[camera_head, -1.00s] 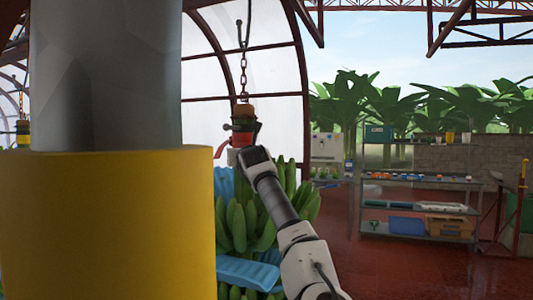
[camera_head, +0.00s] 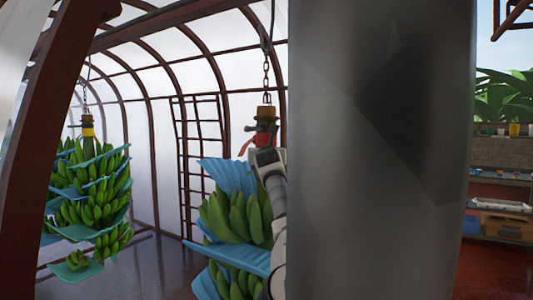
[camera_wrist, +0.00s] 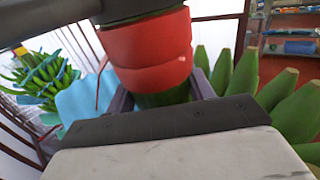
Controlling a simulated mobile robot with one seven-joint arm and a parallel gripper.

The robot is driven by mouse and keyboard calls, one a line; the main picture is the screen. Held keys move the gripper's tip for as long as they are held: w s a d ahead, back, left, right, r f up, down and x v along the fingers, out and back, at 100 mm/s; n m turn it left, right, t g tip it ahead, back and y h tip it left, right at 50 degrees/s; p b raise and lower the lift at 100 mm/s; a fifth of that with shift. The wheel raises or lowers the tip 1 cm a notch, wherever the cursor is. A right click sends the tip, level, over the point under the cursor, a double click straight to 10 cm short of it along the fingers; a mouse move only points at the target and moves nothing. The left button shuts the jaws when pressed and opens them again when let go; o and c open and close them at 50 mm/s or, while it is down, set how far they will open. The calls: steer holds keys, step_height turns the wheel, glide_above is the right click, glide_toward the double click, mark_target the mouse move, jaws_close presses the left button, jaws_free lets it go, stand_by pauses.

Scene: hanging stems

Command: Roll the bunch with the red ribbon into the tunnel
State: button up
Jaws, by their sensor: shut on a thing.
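The red-ribbon bunch (camera_head: 232,215) hangs upright from a chain, with green bananas and blue sheets between its layers. Its red ribbon (camera_wrist: 148,50) wraps the stem and fills the upper middle of the wrist view. My gripper (camera_head: 268,156) is shut on the stem, just below the ribbon, with dark fingers on either side in the wrist view (camera_wrist: 160,97). The tunnel (camera_head: 205,72) is a row of dark arches with pale translucent covering, behind and left of the bunch. My column hides part of the view right of the bunch.
Another bunch (camera_head: 92,195) with a yellow ribbon (camera_head: 88,131) hangs at the left, apart from mine. A dark ladder-like frame (camera_head: 197,150) stands behind, between the bunches. Open floor (camera_head: 150,262) lies between them. Shelves (camera_head: 500,208) stand at the far right.

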steer(key=shift+d, duration=0.1)
steer(key=o, duration=1.3)
steer(key=shift+o, duration=0.2)
steer(key=shift+s+f+b, duration=0.25)
steer(key=shift+s+b, duration=0.1)
steer(key=shift+b, duration=0.7)
steer(key=s+b, duration=0.2)
steer(key=b, duration=0.2)
steer(key=shift+s+f+b, duration=0.1)
steer(key=shift+s+b, duration=0.25)
steer(key=shift+b, duration=0.05)
steer(key=s+b, duration=0.9)
steer(key=shift+s+r, duration=0.2)
steer(key=shift+s+a+r, duration=0.15)
steer(key=shift+s+a, duration=0.05)
steer(key=shift+s, duration=0.3)
